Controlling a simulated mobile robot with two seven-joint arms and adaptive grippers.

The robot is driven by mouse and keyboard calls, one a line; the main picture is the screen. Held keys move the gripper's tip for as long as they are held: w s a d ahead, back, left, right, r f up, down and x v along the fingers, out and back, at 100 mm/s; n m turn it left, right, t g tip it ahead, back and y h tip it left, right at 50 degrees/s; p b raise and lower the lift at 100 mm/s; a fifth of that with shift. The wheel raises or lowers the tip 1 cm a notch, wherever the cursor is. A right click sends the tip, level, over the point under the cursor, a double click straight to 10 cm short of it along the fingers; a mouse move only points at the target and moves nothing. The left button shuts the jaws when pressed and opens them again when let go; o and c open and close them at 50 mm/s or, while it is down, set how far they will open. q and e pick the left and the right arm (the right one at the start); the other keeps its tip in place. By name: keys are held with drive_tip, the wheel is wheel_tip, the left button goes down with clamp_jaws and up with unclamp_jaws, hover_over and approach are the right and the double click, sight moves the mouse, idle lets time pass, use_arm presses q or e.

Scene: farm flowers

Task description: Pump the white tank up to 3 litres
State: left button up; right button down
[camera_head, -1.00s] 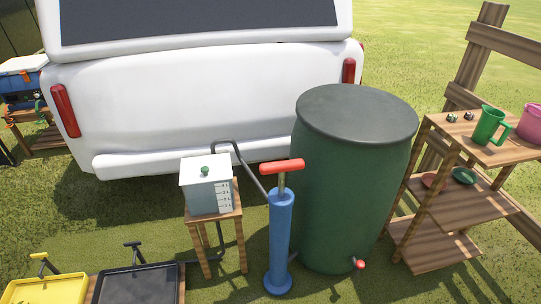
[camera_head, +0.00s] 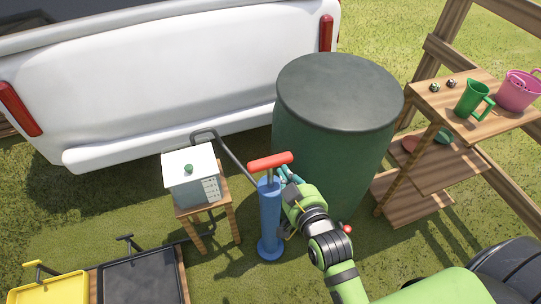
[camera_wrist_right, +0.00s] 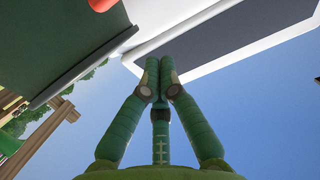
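The white tank (camera_head: 191,172) has a pale lid with a green knob and a litre scale on its front. It stands on a small wooden stand (camera_head: 223,202). I cannot read its level. The blue pump (camera_head: 269,222) stands upright to its right, with a red handle (camera_head: 270,161) across its top and a short rod showing below. A dark hose (camera_head: 238,165) runs between tank and pump. My right gripper (camera_head: 286,176) is just right of the pump top, below the handle's right end. In the wrist view its fingertips (camera_wrist_right: 160,66) meet with nothing between them; the red handle (camera_wrist_right: 101,4) is apart. My left gripper is not in view.
A large green barrel (camera_head: 335,140) stands close behind the pump. A white vehicle (camera_head: 150,90) fills the back. A wooden shelf (camera_head: 440,165) at right holds a green jug (camera_head: 472,98) and a pink bucket (camera_head: 517,92). Black and yellow trays are at front left.

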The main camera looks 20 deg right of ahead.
hover_over(270, 162)
drive_tip(key=s, duration=0.2)
wheel_tip(270, 162, down, 2)
drive_tip(key=shift+w+f, duration=0.2)
drive_tip(key=shift+f, duration=2.1)
drive_tip(key=shift+f, duration=0.1)
wheel_tip(270, 162, down, 10)
drive_tip(key=b, duration=0.6)
drive_tip(key=shift+s, duration=0.1)
